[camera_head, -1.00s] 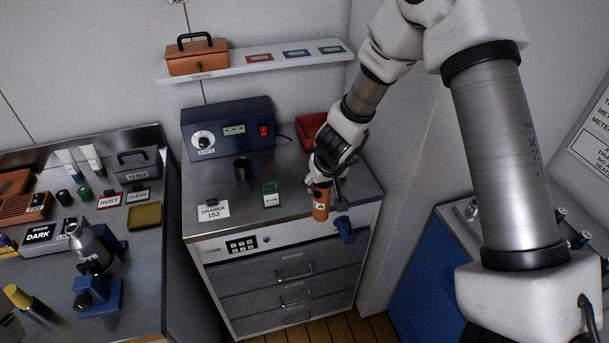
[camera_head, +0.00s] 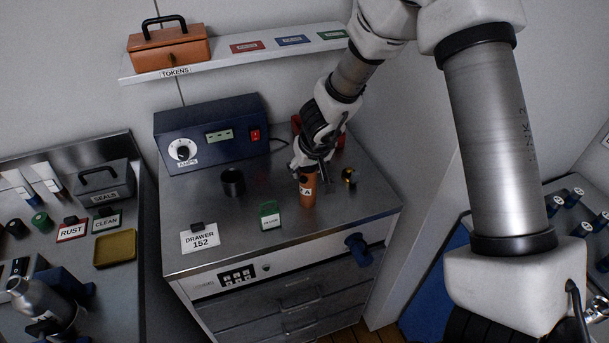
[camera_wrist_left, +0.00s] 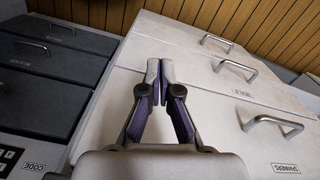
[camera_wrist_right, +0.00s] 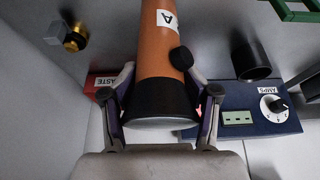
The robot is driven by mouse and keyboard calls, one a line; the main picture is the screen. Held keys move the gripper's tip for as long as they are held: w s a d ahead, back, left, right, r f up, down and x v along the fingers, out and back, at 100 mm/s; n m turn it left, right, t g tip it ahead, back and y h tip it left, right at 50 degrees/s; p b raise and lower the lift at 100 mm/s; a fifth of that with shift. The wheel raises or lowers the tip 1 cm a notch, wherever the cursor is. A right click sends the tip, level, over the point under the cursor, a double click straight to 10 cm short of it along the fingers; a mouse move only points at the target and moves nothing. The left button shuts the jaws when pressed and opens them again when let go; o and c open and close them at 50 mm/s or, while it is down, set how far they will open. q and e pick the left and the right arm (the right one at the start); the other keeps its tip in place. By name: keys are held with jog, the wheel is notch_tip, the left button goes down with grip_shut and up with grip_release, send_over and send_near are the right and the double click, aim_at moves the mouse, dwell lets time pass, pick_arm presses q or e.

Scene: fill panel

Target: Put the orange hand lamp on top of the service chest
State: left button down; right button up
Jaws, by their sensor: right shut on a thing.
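The orange hand lamp (camera_head: 308,192), marked with an "A" label, is upright at the right part of the service chest's top (camera_head: 222,232). I cannot tell whether its lower end touches the top. My right gripper (camera_head: 305,168) is shut on its upper end, around the black head. The right wrist view shows the orange body (camera_wrist_right: 157,45) and black head between the fingers of my right gripper (camera_wrist_right: 155,105). My left gripper (camera_wrist_left: 160,68) is shut and empty in front of pale drawers (camera_wrist_left: 210,85); it is not in the head view.
A blue AMPS unit (camera_head: 209,134), black cup (camera_head: 232,182), green card (camera_head: 270,215) and DRAWER 152 sign (camera_head: 200,239) stand on the chest. A brass knob-like piece (camera_head: 349,176) and red bin (camera_head: 297,124) are close to the lamp. A blue fitting (camera_head: 359,250) juts from the front.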

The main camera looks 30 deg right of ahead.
jog(key=shift+a+r, duration=0.1)
jog(key=shift+s, duration=0.1)
jog(key=o, duration=1.5)
